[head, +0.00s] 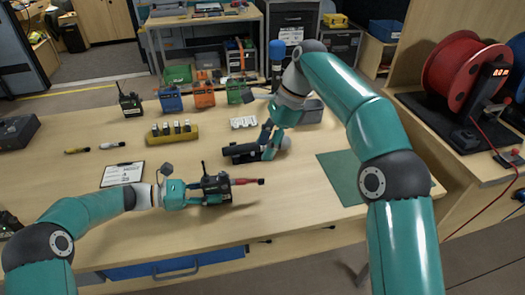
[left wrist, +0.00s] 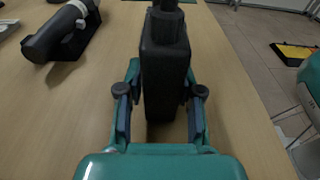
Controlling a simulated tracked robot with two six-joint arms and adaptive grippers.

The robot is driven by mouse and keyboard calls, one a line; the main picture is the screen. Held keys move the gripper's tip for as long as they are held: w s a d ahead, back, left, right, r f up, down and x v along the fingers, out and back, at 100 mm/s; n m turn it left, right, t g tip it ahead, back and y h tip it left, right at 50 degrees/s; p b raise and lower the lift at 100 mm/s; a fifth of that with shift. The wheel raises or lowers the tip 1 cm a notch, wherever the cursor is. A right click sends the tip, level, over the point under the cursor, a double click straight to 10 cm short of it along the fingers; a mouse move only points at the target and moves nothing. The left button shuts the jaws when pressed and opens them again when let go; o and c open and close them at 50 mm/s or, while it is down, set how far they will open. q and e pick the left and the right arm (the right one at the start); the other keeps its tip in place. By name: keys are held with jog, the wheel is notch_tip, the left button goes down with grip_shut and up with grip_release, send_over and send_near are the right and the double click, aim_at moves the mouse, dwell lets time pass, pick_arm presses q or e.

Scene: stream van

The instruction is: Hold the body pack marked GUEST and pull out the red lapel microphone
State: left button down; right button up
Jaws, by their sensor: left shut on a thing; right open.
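A dark body pack (head: 216,189) with a short antenna is held just above or on the bench; its marking is not readable. My left gripper (head: 201,190) is shut on it, and in the left wrist view the black pack (left wrist: 165,75) stands between the two fingers. The red lapel microphone (head: 246,181) shows as a red piece with a dark tip at the pack's right end. It is not clear in the left wrist view. My right gripper (head: 270,142) is open, behind and right of the pack, close to a dark cylindrical object; contact cannot be told.
The dark cylindrical object (head: 245,153) lies behind the pack. A green mat (head: 343,178) lies right. Bench front right of the pack is clear.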

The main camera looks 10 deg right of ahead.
aim_at(249, 179)
jog(key=x, duration=1.1)
jog(key=shift+f, duration=0.35)
jog(key=shift+c, duration=0.4)
grip_shut()
